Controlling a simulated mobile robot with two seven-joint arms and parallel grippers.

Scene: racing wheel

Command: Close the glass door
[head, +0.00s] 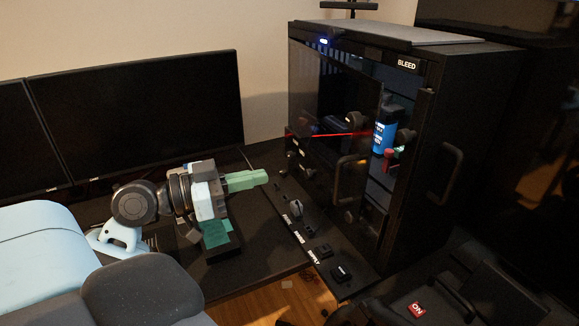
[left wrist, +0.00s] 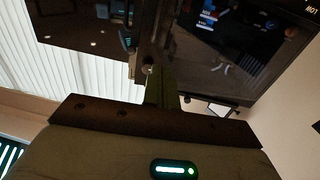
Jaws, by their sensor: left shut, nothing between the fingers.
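A tall black cabinet (head: 470,95) stands at the right in the head view. Its dark glass door (head: 325,85) covers the left part of the front and carries a curved handle (head: 350,172). Right of the pane's edge, the inside shows more clearly, with a blue bottle (head: 383,137). The door looks ajar; how far is hard to tell. My left gripper (head: 262,178) is shut and empty, left of the cabinet and apart from the door, its green fingers pointing right. The fingers also show in the left wrist view (left wrist: 162,88). My right gripper is out of view.
Black monitors (head: 140,115) stand behind my left arm on a dark desk (head: 262,262). A labelled control panel (head: 310,250) with knobs and switches lies before the cabinet. Another handle (head: 453,172) sticks out at the cabinet's right side. A red ON switch (head: 417,309) is at the lower right.

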